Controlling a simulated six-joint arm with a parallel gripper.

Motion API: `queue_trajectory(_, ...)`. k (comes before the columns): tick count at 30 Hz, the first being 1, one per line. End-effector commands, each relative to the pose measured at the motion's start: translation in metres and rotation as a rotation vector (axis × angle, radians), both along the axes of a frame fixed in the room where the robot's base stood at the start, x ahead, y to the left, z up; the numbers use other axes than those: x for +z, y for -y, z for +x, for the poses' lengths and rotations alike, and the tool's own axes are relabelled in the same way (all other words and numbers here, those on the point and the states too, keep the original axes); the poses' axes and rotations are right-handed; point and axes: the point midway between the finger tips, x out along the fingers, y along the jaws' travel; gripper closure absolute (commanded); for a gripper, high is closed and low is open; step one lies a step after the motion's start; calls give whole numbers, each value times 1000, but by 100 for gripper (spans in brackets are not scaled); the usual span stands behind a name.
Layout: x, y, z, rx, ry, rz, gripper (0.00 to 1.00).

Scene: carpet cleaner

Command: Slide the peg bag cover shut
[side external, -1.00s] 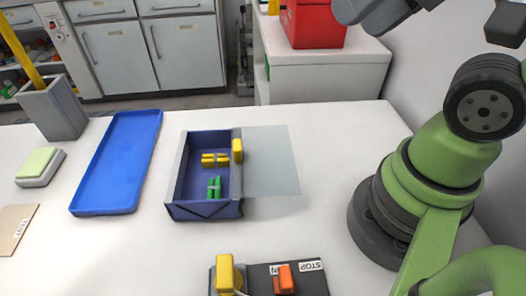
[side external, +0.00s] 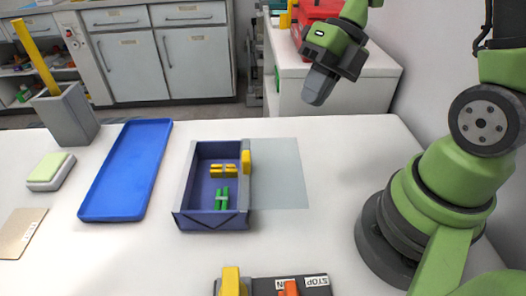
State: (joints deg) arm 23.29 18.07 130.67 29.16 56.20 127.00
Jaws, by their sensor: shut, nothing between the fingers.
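The peg bag (side external: 182,200) is a dark blue open box with grey edges near the middle of the white table. Yellow pegs (side external: 224,170) and green pegs (side external: 222,199) lie inside it. Its cover (side external: 280,175) is a translucent pale sheet extending to the right of the box, so the box is open on top. A yellow handle block (side external: 246,163) stands at the cover's left edge, by the box's right wall. My gripper (side external: 313,97) is shut and empty, raised above the table's back right, up and to the right of the handle and apart from it.
A blue tray (side external: 127,170) lies left of the box. A sponge (side external: 50,172), a grey holder (side external: 68,118) with a yellow stick and a cardboard piece (side external: 20,233) are further left. A switch panel (side external: 303,288) with yellow and orange blocks is at the front. Table right of the cover is clear.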

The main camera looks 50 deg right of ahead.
Motion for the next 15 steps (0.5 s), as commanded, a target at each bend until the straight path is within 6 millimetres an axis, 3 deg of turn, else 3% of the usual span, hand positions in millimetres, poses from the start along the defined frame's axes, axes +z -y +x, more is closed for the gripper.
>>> queue_trajectory(3,-19,6,4,-279,-200,89,100)
queue_trajectory(6,-28,8,5,-413,-297,129,100)
queue_trajectory(15,-50,-6,7,-469,-345,145,100)
